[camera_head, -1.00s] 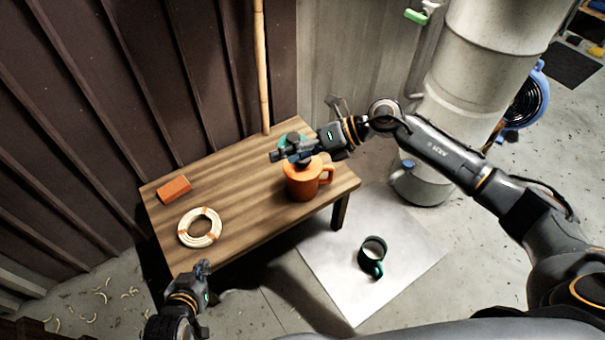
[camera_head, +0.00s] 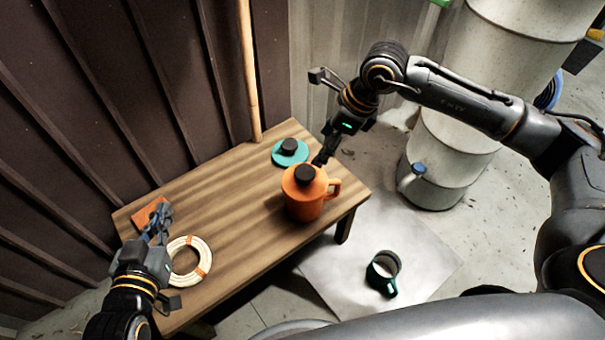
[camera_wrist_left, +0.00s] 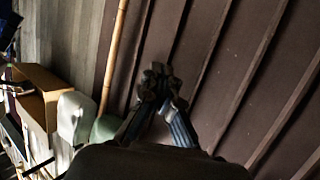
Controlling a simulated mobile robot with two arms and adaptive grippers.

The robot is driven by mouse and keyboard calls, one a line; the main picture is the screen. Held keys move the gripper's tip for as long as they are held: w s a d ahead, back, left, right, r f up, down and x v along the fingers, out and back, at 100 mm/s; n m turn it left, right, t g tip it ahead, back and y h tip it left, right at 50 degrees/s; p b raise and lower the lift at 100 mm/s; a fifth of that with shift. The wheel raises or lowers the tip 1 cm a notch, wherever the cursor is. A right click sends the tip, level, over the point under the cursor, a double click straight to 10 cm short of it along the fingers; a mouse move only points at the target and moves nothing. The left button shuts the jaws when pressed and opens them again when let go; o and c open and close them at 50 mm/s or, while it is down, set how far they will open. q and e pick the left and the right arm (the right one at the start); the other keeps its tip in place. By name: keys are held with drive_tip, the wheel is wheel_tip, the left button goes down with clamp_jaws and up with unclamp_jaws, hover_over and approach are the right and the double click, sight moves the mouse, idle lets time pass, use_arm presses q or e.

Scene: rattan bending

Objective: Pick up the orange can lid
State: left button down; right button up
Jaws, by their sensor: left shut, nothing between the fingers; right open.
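The orange can lid (camera_head: 296,186) with its black knob (camera_head: 305,174) sits on top of the orange can (camera_head: 306,208), near the right end of the wooden table. My right gripper (camera_head: 321,162) is open and empty, just behind and right of the lid, apart from the knob. Its fingers are small and partly overlapped in the head view. My left gripper (camera_head: 158,224) is shut and empty above the table's left end, in front of the orange brick. Its closed fingertips also show in the left wrist view (camera_wrist_left: 158,85), against the dark wall.
A teal lid (camera_head: 289,158) with a black knob lies behind the can. An orange brick (camera_head: 147,217) and a rattan coil (camera_head: 187,274) lie on the table (camera_head: 240,235) at left. A bamboo pole (camera_head: 249,70) stands behind it. A dark green can (camera_head: 384,286) stands on the floor sheet.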

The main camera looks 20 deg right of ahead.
sight(306, 172)
drive_tip(key=b+x, duration=0.1)
drive_tip(key=x, duration=0.5)
drive_tip(key=shift+s, duration=0.1)
drive_tip(key=shift+a+f, duration=0.25)
drive_tip(key=shift+f, duration=0.3)
drive_tip(key=b+x, duration=0.1)
drive_tip(key=x, duration=0.1)
drive_tip(key=s+b+x, duration=0.1)
drive_tip(key=x, duration=0.1)
drive_tip(key=shift+w+a+f, duration=0.1)
drive_tip(key=shift+w+f, duration=0.1)
drive_tip(key=shift+f, duration=0.15)
use_arm(q)
wheel_tip(306, 172, up, 14)
drive_tip(key=d+t+h, duration=0.1)
drive_tip(key=t+h, duration=0.2)
drive_tip(key=t, duration=0.5)
drive_tip(key=shift+s+d+t, duration=0.4)
drive_tip(key=shift+s, duration=0.05)
use_arm(e)
drive_tip(key=c, duration=1.3)
